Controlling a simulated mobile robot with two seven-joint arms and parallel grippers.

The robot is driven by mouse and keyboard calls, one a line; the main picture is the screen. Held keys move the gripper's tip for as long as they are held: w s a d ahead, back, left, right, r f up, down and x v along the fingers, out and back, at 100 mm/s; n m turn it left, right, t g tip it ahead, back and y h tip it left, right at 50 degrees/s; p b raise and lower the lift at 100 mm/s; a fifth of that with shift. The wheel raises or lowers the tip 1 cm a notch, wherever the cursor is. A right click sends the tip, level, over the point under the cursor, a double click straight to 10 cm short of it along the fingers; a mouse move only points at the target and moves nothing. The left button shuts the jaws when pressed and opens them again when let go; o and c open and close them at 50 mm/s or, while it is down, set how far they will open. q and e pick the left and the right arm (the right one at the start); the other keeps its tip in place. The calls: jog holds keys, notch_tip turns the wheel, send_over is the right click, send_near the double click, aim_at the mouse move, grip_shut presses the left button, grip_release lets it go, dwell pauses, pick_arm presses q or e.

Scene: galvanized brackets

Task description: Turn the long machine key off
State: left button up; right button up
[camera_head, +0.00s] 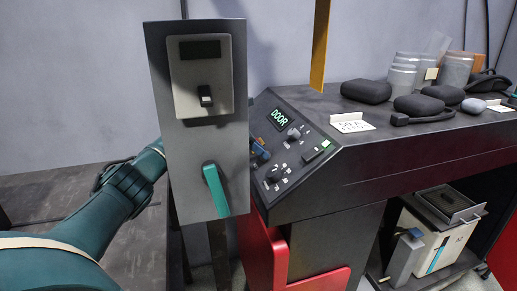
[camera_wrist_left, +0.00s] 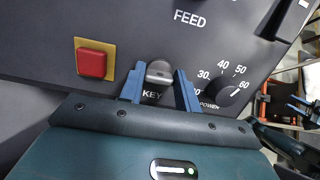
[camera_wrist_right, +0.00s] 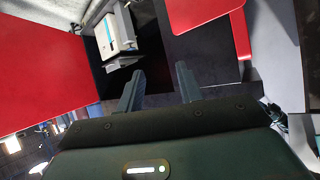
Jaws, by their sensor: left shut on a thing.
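The machine key, a rounded silver piece (camera_wrist_left: 160,72), sits in the dark control panel above the white word KEY in the left wrist view. My left gripper (camera_wrist_left: 159,86) has its two blue fingers on either side of the key and is shut on it. In the head view my left arm passes behind a grey upright panel, and only the blue fingertips (camera_head: 260,150) show at the control panel (camera_head: 310,160); I cannot make out the key there. My right gripper (camera_wrist_right: 159,85) is open and empty, its fingers well apart.
A red button (camera_wrist_left: 92,63) on a yellow plate is left of the key, and the POWER knob (camera_wrist_left: 229,90) is close on its right. The grey upright panel (camera_head: 190,135) with a teal lever (camera_head: 216,190) stands in front of my left forearm. Dark pouches and jars (camera_head: 403,78) stand on the bench.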

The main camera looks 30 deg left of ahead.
pick_arm(q)
jog(key=shift+r, duration=0.1)
pick_arm(e)
jog(key=shift+r, duration=0.2)
pick_arm(q)
jog(key=shift+r+n+p, duration=0.1)
jog(key=shift+n+p, duration=0.9)
jog(key=shift+n, duration=0.1)
jog(key=n+p, duration=0.2)
jog(key=shift+n+y, duration=0.3)
jog(key=shift+n, duration=0.1)
jog(key=shift+n+p, duration=0.9)
jog(key=shift+p, duration=0.15)
jog(key=shift+a+n+p, duration=0.1)
jog(key=shift+n+p, duration=0.5)
jog(key=shift+n, duration=0.3)
jog(key=shift+n+y+p, duration=0.3)
jog(key=shift+n, duration=0.7)
jog(key=n, duration=0.2)
jog(key=shift+f+n, duration=0.25)
jog(key=shift+n, duration=0.15)
jog(key=n, duration=0.4)
jog(key=shift+n+y, duration=0.3)
jog(key=shift+y, duration=0.1)
pick_arm(e)
jog(key=d, duration=0.1)
jog(key=s+d+r+g+h, duration=0.1)
jog(key=shift+s+d+m, duration=0.1)
jog(key=shift+d+m, duration=0.2)
jog(key=shift+d, duration=0.05)
